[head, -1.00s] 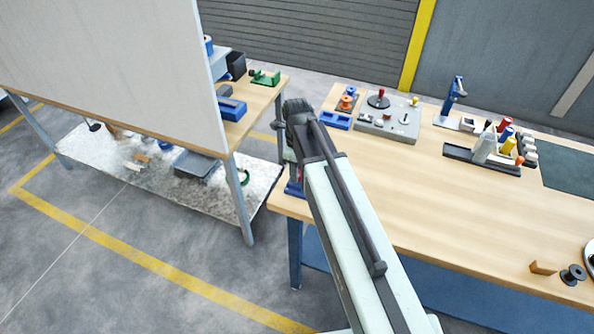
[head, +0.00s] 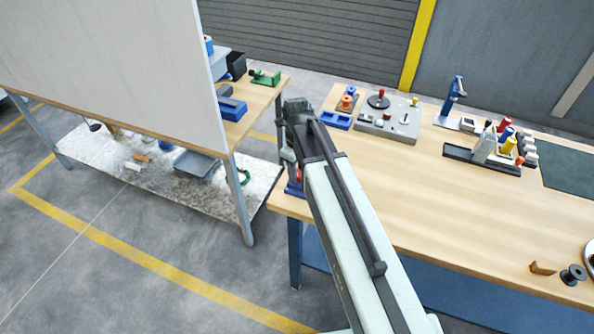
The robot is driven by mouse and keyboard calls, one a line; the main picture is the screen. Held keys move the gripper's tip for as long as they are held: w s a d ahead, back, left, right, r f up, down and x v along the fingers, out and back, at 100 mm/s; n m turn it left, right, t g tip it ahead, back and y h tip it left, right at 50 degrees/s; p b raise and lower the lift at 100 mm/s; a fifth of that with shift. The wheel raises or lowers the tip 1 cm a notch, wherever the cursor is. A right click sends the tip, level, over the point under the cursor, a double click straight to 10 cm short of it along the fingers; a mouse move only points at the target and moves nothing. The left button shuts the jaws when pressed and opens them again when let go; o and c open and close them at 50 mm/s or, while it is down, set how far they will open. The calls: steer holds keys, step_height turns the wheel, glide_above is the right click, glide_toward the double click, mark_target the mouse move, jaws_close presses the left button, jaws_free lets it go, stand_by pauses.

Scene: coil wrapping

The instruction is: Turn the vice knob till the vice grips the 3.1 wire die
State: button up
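A small blue thing with a bit of red (head: 294,188) shows at the left front corner of the right workbench, and it may be the vice. My arm covers most of it, so I cannot make out its knob, its jaws or the wire die. My gripper (head: 288,158) hangs at the end of my arm, just above and against this blue thing in the picture. Its fingers are mostly hidden by my own wrist, so I cannot tell whether they are open, shut or touching the knob.
The wooden workbench (head: 440,205) carries a grey plate with a red knob (head: 388,122), a blue tray (head: 336,121), a blue upright tool (head: 453,95) and a rack of bottles (head: 480,157). Its middle is clear. Another bench with a tall white panel (head: 110,70) stands left.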

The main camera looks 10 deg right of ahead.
steer(key=shift+o, duration=0.5)
step_height(320, 180, up, 8)
steer(key=p, duration=0.8)
steer(key=shift+f, duration=0.15)
